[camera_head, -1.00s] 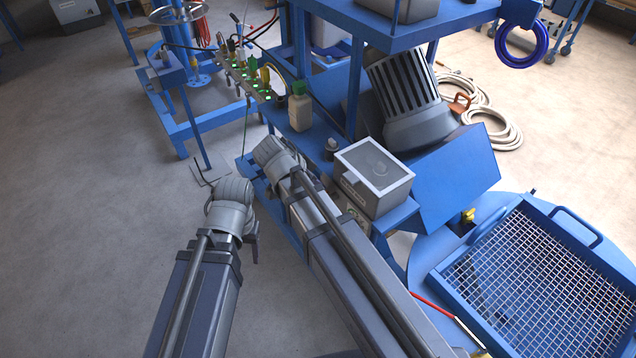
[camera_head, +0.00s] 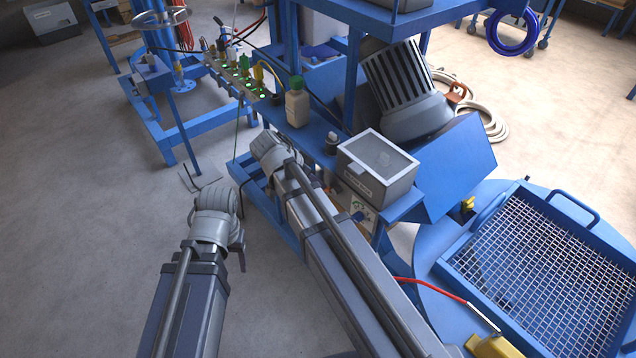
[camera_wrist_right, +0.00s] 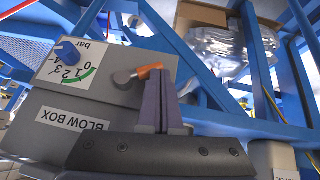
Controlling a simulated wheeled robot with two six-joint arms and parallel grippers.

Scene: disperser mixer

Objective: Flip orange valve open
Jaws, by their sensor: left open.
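The orange valve handle (camera_wrist_right: 150,70) shows in the right wrist view on a grey metal fitting, at the edge of a grey box labelled BLOW BOX (camera_wrist_right: 70,118). My right gripper (camera_wrist_right: 164,82) is at the handle, its two dark fingers close together and upright in the picture. The fingers cover part of the handle, and I cannot tell whether it is clamped between them. In the head view the right gripper is hidden beyond its wrist. My left gripper (camera_head: 241,257) is open and empty above the floor, away from the valve.
The box carries a white dial panel with a blue knob (camera_wrist_right: 67,52). Blue frame bars (camera_wrist_right: 195,60) stand close behind the right fingers. In the head view a bottle (camera_head: 297,104) and a grey lidded box (camera_head: 378,165) sit on the blue stand.

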